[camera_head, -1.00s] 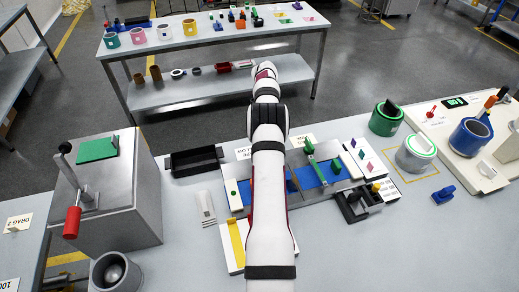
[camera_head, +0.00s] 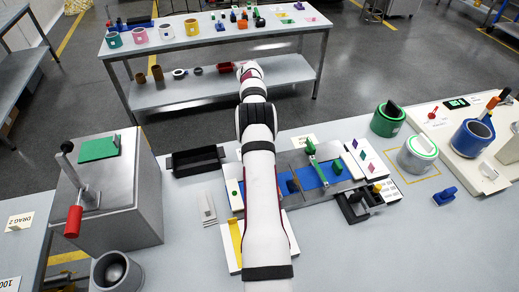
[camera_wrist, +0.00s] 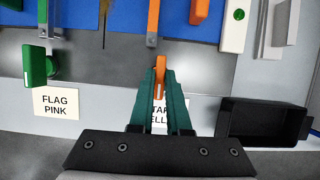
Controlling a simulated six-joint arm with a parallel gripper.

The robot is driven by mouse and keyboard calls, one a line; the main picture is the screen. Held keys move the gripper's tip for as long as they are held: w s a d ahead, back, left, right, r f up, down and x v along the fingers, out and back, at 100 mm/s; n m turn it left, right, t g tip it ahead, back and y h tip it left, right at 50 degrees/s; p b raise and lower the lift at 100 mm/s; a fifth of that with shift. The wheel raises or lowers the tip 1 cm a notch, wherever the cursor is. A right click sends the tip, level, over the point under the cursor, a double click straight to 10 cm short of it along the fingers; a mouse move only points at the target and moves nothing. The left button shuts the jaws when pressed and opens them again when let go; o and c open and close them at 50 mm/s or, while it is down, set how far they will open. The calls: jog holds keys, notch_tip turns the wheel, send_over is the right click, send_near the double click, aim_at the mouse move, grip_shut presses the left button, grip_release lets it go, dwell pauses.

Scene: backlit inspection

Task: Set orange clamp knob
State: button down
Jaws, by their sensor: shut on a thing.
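In the wrist view, the orange clamp knob (camera_wrist: 159,66) is a small upright orange piece between the tips of my gripper (camera_wrist: 158,76). My gripper's teal fingers are shut on it. An orange bar (camera_wrist: 153,22) runs away from it over the blue fixture bed. In the head view, my white arm covers the gripper and the orange knob. The fixture's blue bed (camera_head: 312,180) shows to the right of the arm.
A green clamp handle (camera_wrist: 38,64) stands left of my gripper. A black open tray (camera_wrist: 262,122) lies to the right; it also shows in the head view (camera_head: 196,160). A "FLAG PINK" card (camera_wrist: 56,103) lies at left. A grey box with a red-handled lever (camera_head: 73,220) stands at far left.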

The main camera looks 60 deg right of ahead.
jog(key=c, duration=0.9)
grip_release()
notch_tip(320, 180, up, 4)
jog(key=shift+d+r, duration=0.1)
jog(key=s+r, duration=0.2)
jog(key=s, duration=0.2)
jog(key=s+r, duration=0.2)
jog(key=s, duration=0.1)
jog(key=s+r, duration=0.3)
jog(key=s, duration=0.1)
jog(key=shift+s, duration=0.35)
jog(key=shift+w, duration=0.1)
